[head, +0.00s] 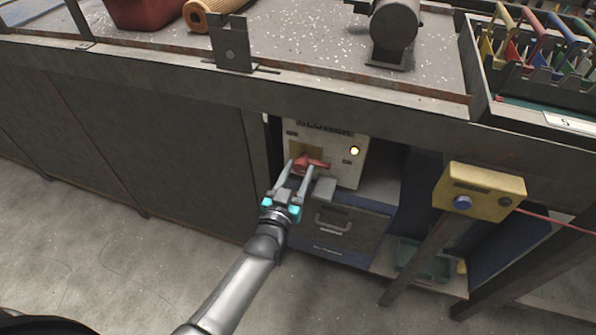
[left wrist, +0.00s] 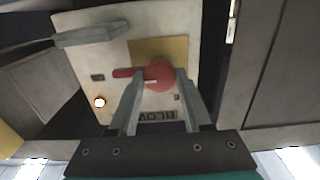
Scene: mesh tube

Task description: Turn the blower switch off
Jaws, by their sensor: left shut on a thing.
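The blower panel (head: 343,172) is a pale box under the bench front, with a dark label at its top and a lit lamp (head: 354,151). Its red rotary switch (head: 318,164) sits on a tan plate, with the handle pointing right, toward the lamp side. My left gripper (head: 304,168) is shut on the red switch, with a finger on either side of its hub. In the left wrist view the switch (left wrist: 160,76) shows between the fingertips, its handle pointing left toward the lit lamp (left wrist: 99,102). The right gripper is not in view.
The bench edge (head: 400,112) overhangs the panel. A grey drawer unit (head: 345,228) with a handle is below it. A yellow control box (head: 480,188) on a post stands to the right. The floor (head: 130,265) at the left is clear.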

